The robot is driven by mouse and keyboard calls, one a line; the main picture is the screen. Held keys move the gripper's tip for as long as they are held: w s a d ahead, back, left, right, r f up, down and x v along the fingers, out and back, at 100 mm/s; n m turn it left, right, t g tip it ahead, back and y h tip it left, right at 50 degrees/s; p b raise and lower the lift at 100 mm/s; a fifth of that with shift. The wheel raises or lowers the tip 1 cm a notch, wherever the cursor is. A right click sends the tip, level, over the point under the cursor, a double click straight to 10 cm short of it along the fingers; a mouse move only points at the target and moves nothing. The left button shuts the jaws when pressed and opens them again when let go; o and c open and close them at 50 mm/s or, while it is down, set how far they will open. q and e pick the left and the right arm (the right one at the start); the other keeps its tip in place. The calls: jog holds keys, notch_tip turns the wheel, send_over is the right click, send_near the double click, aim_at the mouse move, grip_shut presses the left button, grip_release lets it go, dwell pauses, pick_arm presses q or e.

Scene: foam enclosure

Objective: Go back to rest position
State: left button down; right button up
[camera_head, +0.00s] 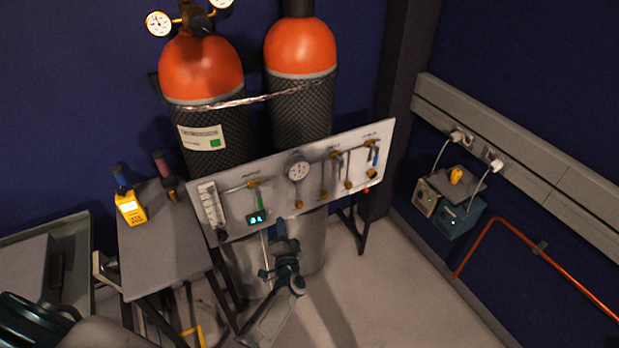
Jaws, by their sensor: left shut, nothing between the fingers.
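My left gripper (280,230) is in the lower middle of the head view, at the end of my dark arm. It is shut and empty. Its tip points up, just in front of the lower edge of a pale panel (330,200) with gauges, brass fittings and small valves. From this angle I cannot tell whether it touches the panel. My right gripper is not in view.
Two orange-topped gas cylinders (201,68) stand behind the panel, strapped together. A grey side table (160,245) at left holds a yellow handheld meter (131,208). Two small boxes (460,212) hang at the right wall near an orange pipe (545,252). The floor (400,290) at right is clear.

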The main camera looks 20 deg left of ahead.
pick_arm(q)
jog(key=s+d+f+g+h+b, duration=0.1)
jog(key=s+f+g+h, duration=0.15)
jog(key=s+f, duration=0.7)
jog(key=s+d+f+g+h+b, duration=0.15)
jog(key=s+f+h, duration=0.35)
jog(key=f, duration=0.7)
jog(key=s+d+f+g+h+b, duration=0.1)
jog(key=s+d+f+g+h, duration=0.1)
jog(key=s+f, duration=0.7)
jog(key=s+a+f+n+g+b, duration=0.1)
jog(key=s+f+n+g, duration=0.2)
jog(key=s+f, duration=0.4)
jog(key=s+a+f+n+g+b, duration=0.1)
jog(key=s+f+g, duration=0.5)
jog(key=s, duration=1.8)
jog(key=shift+s+a+f+n+g, duration=0.3)
jog(key=shift+a+f+n, duration=0.4)
jog(key=shift+f+n, duration=0.2)
